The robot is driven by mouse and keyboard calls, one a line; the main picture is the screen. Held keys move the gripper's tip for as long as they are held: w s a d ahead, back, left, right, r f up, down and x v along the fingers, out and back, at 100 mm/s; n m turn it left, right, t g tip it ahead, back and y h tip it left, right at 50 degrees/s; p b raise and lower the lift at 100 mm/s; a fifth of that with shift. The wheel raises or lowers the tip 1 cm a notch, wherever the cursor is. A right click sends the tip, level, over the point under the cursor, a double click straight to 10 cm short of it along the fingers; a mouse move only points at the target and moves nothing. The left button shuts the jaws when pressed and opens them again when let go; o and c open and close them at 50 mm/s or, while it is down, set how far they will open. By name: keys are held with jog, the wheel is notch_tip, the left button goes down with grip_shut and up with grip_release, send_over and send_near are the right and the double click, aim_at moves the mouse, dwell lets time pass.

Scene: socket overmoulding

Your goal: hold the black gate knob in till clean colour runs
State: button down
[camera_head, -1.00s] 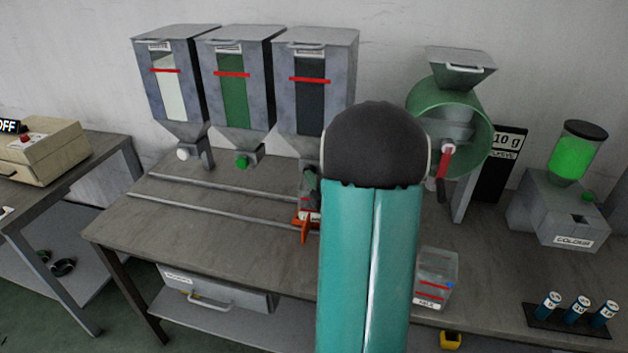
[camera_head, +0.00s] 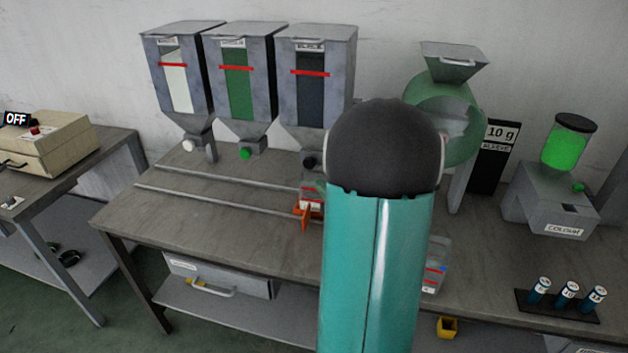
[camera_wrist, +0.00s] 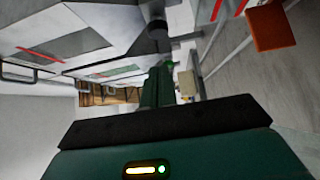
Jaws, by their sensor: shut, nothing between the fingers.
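In the head view the black gate knob (camera_head: 309,162) sticks out below the black hopper (camera_head: 322,90), just left of my arm's dark round joint. A dark knob-like part (camera_wrist: 157,30), likely the same knob, shows at the top of the wrist view. A clear box with red lines (camera_head: 314,188) sits on the bench under that hopper, beside an orange piece (camera_head: 303,216). My gripper (camera_wrist: 158,70) shows in the wrist view with its green fingers together and empty, apart from the dark knob in the picture. In the head view my arm hides it.
White and green hoppers (camera_head: 240,75) stand left of the black one. Two rails (camera_head: 215,183) run along the bench (camera_head: 190,225). A green drum (camera_head: 455,115), a 10 g display (camera_head: 497,135) and a colour feeder (camera_head: 550,205) stand right. A clear container (camera_head: 437,265) is partly behind my arm.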

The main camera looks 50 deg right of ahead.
jog(key=shift+v, duration=1.6)
